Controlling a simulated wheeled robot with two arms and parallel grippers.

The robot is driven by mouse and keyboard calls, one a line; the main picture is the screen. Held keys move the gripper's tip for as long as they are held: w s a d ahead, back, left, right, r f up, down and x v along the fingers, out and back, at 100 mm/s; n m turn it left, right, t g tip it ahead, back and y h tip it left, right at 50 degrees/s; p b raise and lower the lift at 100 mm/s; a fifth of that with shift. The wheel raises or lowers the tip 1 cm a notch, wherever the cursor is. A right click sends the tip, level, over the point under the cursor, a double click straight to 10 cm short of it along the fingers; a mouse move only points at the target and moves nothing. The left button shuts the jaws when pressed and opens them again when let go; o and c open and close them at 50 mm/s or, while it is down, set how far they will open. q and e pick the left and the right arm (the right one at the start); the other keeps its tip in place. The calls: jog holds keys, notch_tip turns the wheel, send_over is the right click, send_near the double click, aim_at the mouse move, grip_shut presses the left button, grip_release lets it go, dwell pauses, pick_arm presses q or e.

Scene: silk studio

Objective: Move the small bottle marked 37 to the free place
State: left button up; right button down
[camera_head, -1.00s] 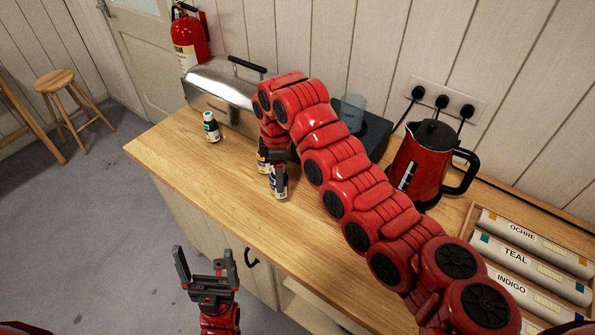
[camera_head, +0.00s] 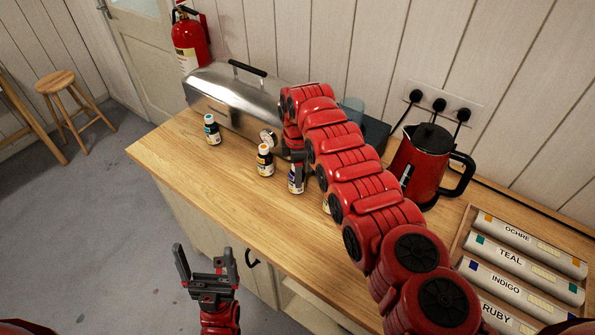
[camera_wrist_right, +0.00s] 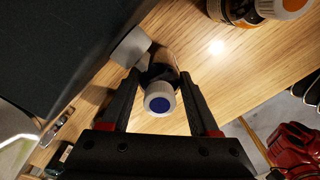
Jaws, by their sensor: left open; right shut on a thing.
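My right gripper (camera_head: 297,160) is shut on a small bottle (camera_head: 296,182) with a blue-marked label, held upright over the wooden counter (camera_head: 235,200). In the right wrist view its pale cap with a blue disc (camera_wrist_right: 159,103) sits between the fingers of the right gripper (camera_wrist_right: 157,82). I cannot read a number on it, nor tell whether its base touches the counter. An orange-capped bottle (camera_head: 265,162) stands just left of it, and a teal-capped bottle (camera_head: 212,132) further left. Another bottle (camera_head: 326,204) is mostly hidden behind my right arm. My left gripper (camera_head: 207,265) is open and empty, in front of the counter.
A red kettle (camera_head: 423,165) and a rack of labelled tubes (camera_head: 520,265) are to the right. A gap of bare counter lies between the teal-capped and orange-capped bottles.

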dwell(0.3)
jog(key=shift+f, duration=0.15)
jog(key=shift+c, duration=0.7)
grip_release()
